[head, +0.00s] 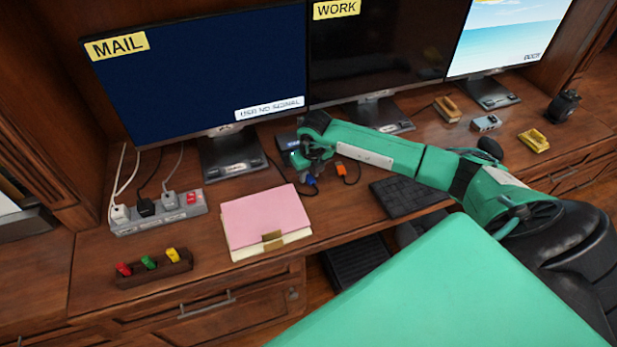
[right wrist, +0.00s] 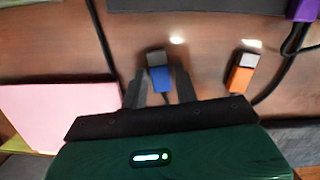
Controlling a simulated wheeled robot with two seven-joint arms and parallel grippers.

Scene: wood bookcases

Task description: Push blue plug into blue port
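The blue plug (head: 310,181) has a grey metal tip and lies on the desk beside the pink folder. In the right wrist view the blue plug (right wrist: 160,79) sits between the fingers of my right gripper (right wrist: 160,92), its tip pointing away from me. The fingers are apart, with a gap on each side of the plug. In the head view my right gripper (head: 306,172) is low over the desk and partly hides the plug. I cannot make out a blue port. A small dark box (head: 289,142) with a lit blue face stands behind the gripper. My left gripper is out of view.
An orange plug (right wrist: 240,77) lies to the right, and a purple plug (right wrist: 303,10) is farther back. The pink folder (head: 262,218) is on the left. Monitor stands (head: 232,157) line the back. A keyboard (head: 405,196) is below my right arm.

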